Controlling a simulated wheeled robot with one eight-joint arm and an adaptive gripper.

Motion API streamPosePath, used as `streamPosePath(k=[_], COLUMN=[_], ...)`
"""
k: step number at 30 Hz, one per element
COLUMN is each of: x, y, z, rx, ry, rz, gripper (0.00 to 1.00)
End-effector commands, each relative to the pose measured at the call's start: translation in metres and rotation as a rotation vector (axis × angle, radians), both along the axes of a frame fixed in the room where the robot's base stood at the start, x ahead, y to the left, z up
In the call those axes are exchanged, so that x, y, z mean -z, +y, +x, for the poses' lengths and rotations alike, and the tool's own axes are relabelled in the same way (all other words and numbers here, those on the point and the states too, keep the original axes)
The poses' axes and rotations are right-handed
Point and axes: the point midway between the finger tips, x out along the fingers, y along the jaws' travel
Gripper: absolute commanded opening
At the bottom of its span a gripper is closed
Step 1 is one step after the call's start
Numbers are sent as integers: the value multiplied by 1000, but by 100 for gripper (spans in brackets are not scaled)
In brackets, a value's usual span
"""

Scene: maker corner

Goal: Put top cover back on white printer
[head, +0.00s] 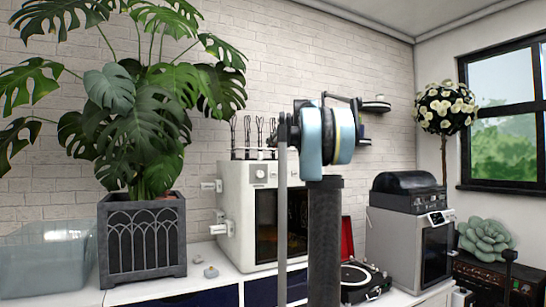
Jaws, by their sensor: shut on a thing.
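A white boxy machine (235,210) with a dark front window stands on the counter at the middle, partly hidden behind my arm. A second, pale grey-white machine (392,240) with a dark door and a small display stands to its right. A black rounded cover-like piece (405,184) sits on top of this right machine; I cannot tell how it is seated. I cannot tell which machine is the white printer of the task. My blue and black arm rises in front of the middle. My gripper and anything in it cannot be made out.
A large leafy plant in a dark pot (142,245) and a translucent bin (45,260) stand at the left. A turntable (358,280) sits between the machines. At the right are a succulent (485,240) and an amplifier-like box (495,284). Small stones lie on the left counter.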

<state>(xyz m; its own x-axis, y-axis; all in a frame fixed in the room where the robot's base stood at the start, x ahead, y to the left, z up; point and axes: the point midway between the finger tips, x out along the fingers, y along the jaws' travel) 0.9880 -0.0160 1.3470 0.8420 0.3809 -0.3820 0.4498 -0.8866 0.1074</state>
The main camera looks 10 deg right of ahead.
Motion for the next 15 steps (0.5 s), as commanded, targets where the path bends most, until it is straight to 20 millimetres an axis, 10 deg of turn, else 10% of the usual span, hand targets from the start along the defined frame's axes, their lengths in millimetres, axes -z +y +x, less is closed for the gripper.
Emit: streamPosePath(k=[15], x=[43], y=[-2], z=[0], rx=[3], ry=[0], rz=[0], gripper=[0])
